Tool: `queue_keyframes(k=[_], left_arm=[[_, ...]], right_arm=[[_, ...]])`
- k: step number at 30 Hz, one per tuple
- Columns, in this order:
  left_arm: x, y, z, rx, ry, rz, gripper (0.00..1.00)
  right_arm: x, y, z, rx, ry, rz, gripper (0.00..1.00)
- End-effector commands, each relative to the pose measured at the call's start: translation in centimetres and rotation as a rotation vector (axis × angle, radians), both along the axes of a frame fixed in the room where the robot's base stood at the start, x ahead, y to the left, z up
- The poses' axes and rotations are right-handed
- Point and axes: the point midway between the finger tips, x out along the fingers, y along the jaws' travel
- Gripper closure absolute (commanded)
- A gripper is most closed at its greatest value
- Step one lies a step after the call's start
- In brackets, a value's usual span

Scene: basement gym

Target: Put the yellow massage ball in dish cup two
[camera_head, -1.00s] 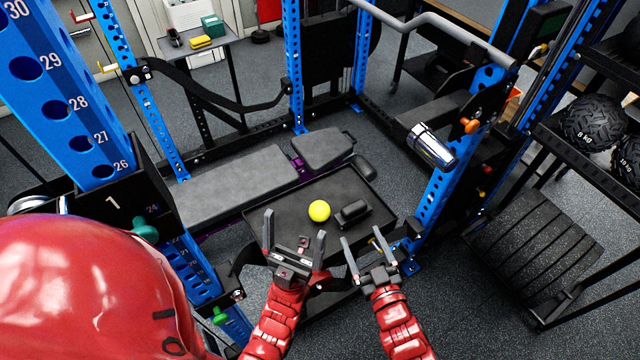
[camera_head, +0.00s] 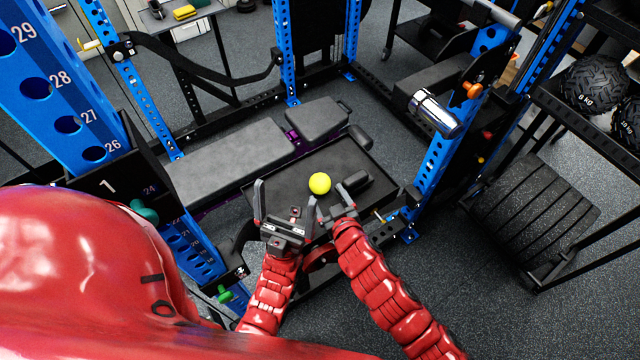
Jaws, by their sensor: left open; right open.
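The yellow massage ball (camera_head: 320,183) rests on a black tray-like surface (camera_head: 348,150) beside a small dark block (camera_head: 356,182). My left gripper (camera_head: 285,206) is open and empty, on the near left side of the ball, apart from it. My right gripper (camera_head: 331,203) is open, close in front of the ball, with its fingers pointing toward it. Whether a fingertip touches the ball I cannot tell. No cup marked two can be made out in this view.
Blue rack posts (camera_head: 440,155) stand on both sides. A grey bench (camera_head: 225,160) lies behind and left of the tray. A chrome cylinder (camera_head: 435,112) juts out at the right. Open floor lies right of the tray.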

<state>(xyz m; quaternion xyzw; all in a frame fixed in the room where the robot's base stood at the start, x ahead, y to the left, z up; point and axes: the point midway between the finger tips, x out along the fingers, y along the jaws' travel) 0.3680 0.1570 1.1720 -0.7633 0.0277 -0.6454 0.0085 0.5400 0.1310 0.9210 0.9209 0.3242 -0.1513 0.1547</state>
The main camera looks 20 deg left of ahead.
Motion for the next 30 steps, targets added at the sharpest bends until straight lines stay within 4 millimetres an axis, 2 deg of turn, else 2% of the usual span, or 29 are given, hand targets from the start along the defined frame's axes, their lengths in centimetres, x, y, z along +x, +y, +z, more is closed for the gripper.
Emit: queue_keyframes(k=[4, 12, 23, 30], left_arm=[[0.0, 0.0, -0.2, 0.0, 0.0, 0.0, 0.0], [0.0, 0.0, -0.6, 0.0, 0.0, 0.0, 0.0], [0.0, 0.0, -0.6, 0.0, 0.0, 0.0, 0.0], [0.0, 0.0, -0.6, 0.0, 0.0, 0.0, 0.0]], right_arm=[[0.7, 0.8, -0.2, 0.003, -0.003, 0.004, 0.18], [3.3, 2.7, -1.7, 0.0, -0.003, 0.001, 0.18], [3.8, 3.2, -1.9, 0.003, -0.002, 0.003, 0.18], [3.8, 3.2, -1.9, 0.002, -0.001, 0.002, 0.61]])
